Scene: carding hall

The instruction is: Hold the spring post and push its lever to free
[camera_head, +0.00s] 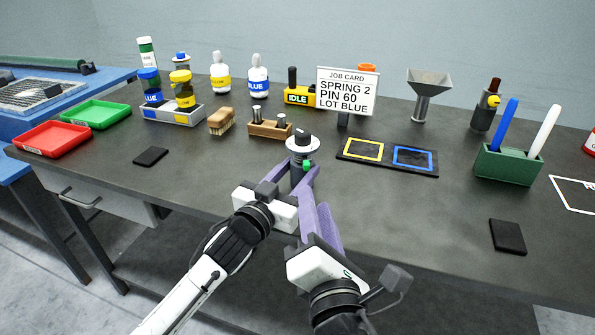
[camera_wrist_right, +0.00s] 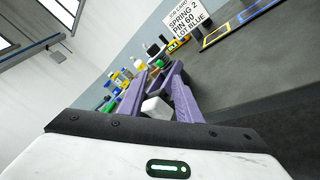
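The spring post (camera_head: 302,145) stands upright near the table's front edge, with a black knob over a white disc and a dark body. A small green part (camera_head: 306,165), perhaps its lever, shows just under the disc. My left gripper (camera_head: 299,174) has its purple fingers at either side of the post's body; whether they press on it is unclear. My right gripper (camera_head: 318,208) is just in front, nearer me, with its purple fingers apart and nothing seen gripped. In the right wrist view the post's top (camera_wrist_right: 153,50) shows beyond the right fingertips (camera_wrist_right: 158,72).
A job card (camera_head: 347,91) reading SPRING 2, PIN 60, LOT BLUE stands behind. A pin block (camera_head: 270,130), a brush (camera_head: 221,121) and a black tray with yellow and blue frames (camera_head: 387,171) are near the post.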

